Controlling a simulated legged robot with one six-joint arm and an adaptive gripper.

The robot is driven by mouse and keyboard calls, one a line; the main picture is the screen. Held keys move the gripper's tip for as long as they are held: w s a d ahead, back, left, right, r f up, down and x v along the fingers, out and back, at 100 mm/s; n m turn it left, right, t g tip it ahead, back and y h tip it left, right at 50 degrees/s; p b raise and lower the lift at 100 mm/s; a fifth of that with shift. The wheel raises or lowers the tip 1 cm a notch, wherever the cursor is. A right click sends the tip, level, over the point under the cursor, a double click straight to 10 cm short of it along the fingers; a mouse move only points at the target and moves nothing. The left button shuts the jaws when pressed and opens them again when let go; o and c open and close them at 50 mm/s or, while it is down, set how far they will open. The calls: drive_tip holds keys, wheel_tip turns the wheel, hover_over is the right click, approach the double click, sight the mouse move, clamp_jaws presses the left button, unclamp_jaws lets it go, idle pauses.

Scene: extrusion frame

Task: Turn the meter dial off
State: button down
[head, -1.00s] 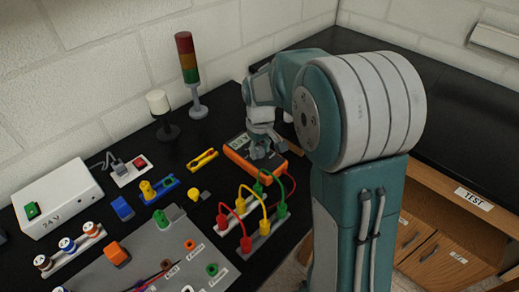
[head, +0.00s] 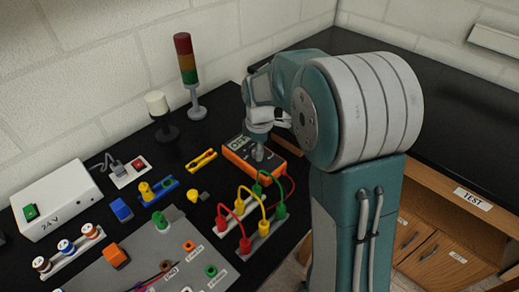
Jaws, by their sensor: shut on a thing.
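The meter (head: 236,158) is an orange-edged box with a small display, lying on the black bench at the centre of the head view. My gripper (head: 258,152) reaches down onto the meter's face from the upper right and is shut on the dial there. My teal and grey arm hides the area just right of the meter.
Coloured looped leads (head: 262,208) stand in front of the meter. A yellow clamp (head: 202,160) lies to its left. A stack light (head: 188,70) and a white-topped lamp (head: 158,105) stand behind. A 24V box (head: 58,198) is far left. Black bench is clear at right.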

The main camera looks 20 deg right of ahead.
drive_tip(key=shift+f+n, duration=0.1)
drive_tip(key=shift+n, duration=0.5)
drive_tip(key=shift+c, duration=1.3)
unclamp_jaws()
drive_tip(key=shift+a, duration=0.1)
wheel_tip(320, 180, up, 12)
